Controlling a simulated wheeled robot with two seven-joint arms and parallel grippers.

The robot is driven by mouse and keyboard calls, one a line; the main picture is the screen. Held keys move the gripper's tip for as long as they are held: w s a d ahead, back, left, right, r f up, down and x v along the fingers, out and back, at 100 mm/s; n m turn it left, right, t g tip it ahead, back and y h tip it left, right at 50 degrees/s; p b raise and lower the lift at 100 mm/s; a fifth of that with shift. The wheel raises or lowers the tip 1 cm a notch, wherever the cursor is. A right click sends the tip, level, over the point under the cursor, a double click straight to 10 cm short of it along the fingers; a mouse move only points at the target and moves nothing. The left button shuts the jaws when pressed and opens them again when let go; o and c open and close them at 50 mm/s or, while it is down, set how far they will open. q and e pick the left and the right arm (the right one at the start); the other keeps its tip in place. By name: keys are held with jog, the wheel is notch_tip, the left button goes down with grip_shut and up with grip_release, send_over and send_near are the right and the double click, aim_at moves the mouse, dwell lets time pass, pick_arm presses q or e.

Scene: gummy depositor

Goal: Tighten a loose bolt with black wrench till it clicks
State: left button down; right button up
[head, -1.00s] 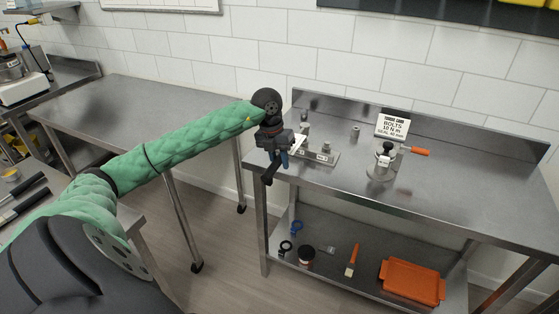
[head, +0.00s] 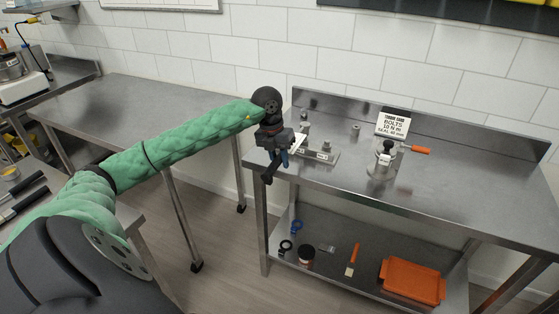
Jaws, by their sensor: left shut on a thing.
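My left gripper (head: 280,157) is at the left end of the steel table, beside a metal plate (head: 322,157) that carries upright bolt-like posts. It is shut on a dark tool, likely the black wrench (head: 268,176), whose dark end hangs below the gripper at the table's edge. The wrench's other end is hidden, so I cannot tell whether it touches a bolt. A small metal bolt-like piece (head: 355,131) stands apart behind the plate. A sign (head: 393,124) reads "BOLTS 10 N m". My right gripper is not in view.
A metal device with an orange handle (head: 420,150) stands right of the plate. The table's right side (head: 470,185) is clear. Another steel table (head: 130,105) stands left.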

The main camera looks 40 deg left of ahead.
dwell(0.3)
pick_arm(q)
jog(key=shift+f+b, duration=0.3)
jog(key=shift+f, duration=0.1)
jog(key=shift+f+b, duration=0.3)
jog(key=shift+f, duration=0.25)
